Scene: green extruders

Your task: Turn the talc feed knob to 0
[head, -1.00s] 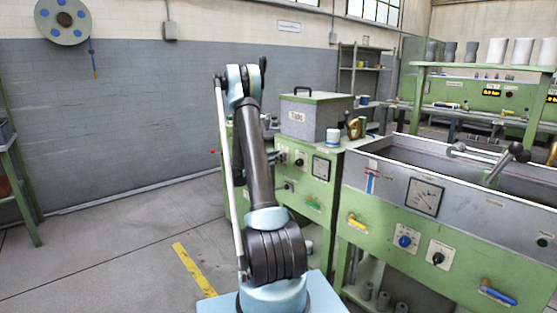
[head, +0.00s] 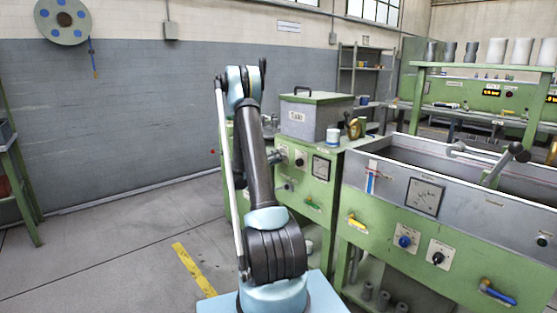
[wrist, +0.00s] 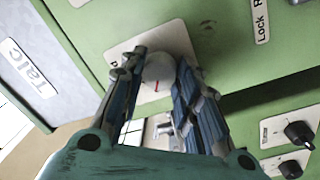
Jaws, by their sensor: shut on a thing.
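In the wrist view, a pale round knob (wrist: 159,68) with a red mark on its face sits on a white plate (wrist: 176,38) on the green panel. My gripper (wrist: 158,76) is shut on this knob, with one finger on each side. The fingers hide part of the plate's lettering and scale, so I cannot read the setting. A grey box labelled Talc (wrist: 32,68) is at the left of the wrist view; in the head view the grey box with a green lid (head: 304,118) stands on the green machine. My arm hides the gripper in the head view.
Black knobs (wrist: 299,134) on white plates are at the lower right of the wrist view, and a "Lock" label (wrist: 261,20) is at the upper right. In the head view, a grey trough (head: 440,172) stands to the right. The floor at left (head: 110,250) is clear.

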